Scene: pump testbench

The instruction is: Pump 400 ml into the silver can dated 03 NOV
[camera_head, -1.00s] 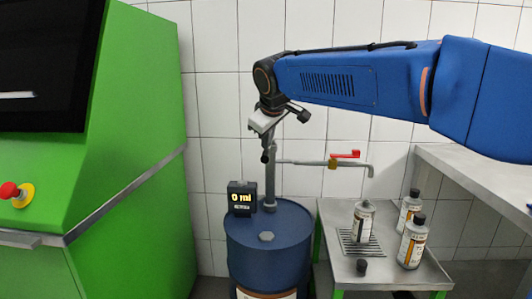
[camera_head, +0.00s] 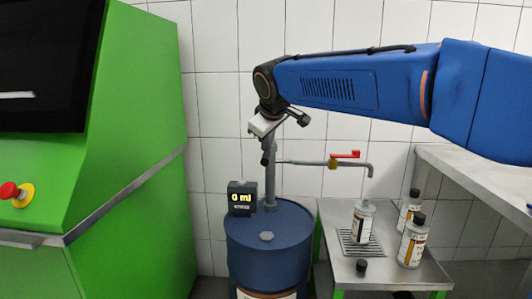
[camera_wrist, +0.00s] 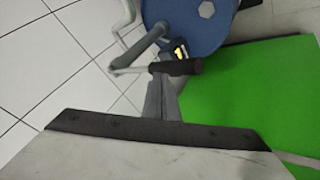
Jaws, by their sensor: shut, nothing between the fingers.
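A blue drum (camera_head: 268,248) carries a grey hand pump (camera_head: 271,180) with a spout (camera_head: 361,165) reaching right. A red valve lever (camera_head: 346,154) lies along the spout pipe. The display (camera_head: 242,198) on the drum reads 0 ml. An uncapped silver can (camera_head: 363,224) stands on the grate below the spout. Two capped silver cans, one behind (camera_head: 409,209) and one in front (camera_head: 412,243), stand to its right. Their dates are too small to read. My gripper (camera_head: 268,157) is shut and empty at the pump top. In the wrist view its fingertips meet by the black pump handle (camera_wrist: 183,67); contact is unclear.
A loose black cap (camera_head: 361,265) lies at the front of the steel table (camera_head: 395,276). A green console (camera_head: 135,150) with a red button (camera_head: 9,190) fills the left. A pale counter (camera_head: 480,180) stands at the right, and a tiled wall is behind.

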